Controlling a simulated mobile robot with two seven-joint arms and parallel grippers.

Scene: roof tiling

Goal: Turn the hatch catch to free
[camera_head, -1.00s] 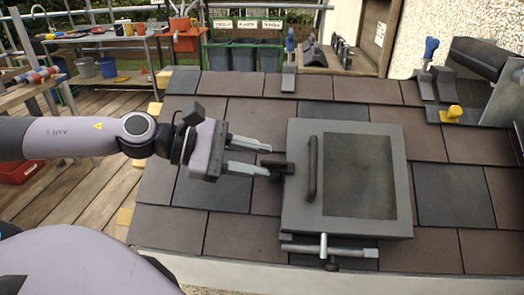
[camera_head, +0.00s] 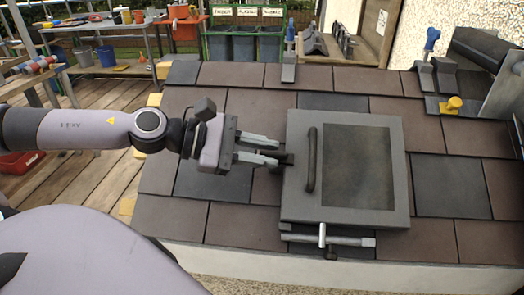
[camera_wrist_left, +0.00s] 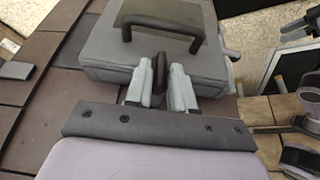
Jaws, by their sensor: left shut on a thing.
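The roof hatch (camera_head: 299,207) is a grey framed lid with a dark panel and a black bar handle (camera_head: 311,160). It lies closed on the tiles. The dark catch (camera_head: 286,158) sits at the hatch's left edge. My left gripper (camera_head: 277,152) reaches it from the left, its two pale fingers around it. In the left wrist view the catch (camera_wrist_left: 160,70) stands as a dark upright piece between the fingers, beside the hatch's edge (camera_wrist_left: 110,73). The fingers hide part of it.
A metal bar tool (camera_head: 325,239) lies along the hatch's lower edge. Brown and dark tiles surround the hatch. A yellow knob (camera_head: 453,103) and blue-handled tools (camera_head: 431,42) are at the upper right. A workbench (camera_head: 100,30) stands at the back left.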

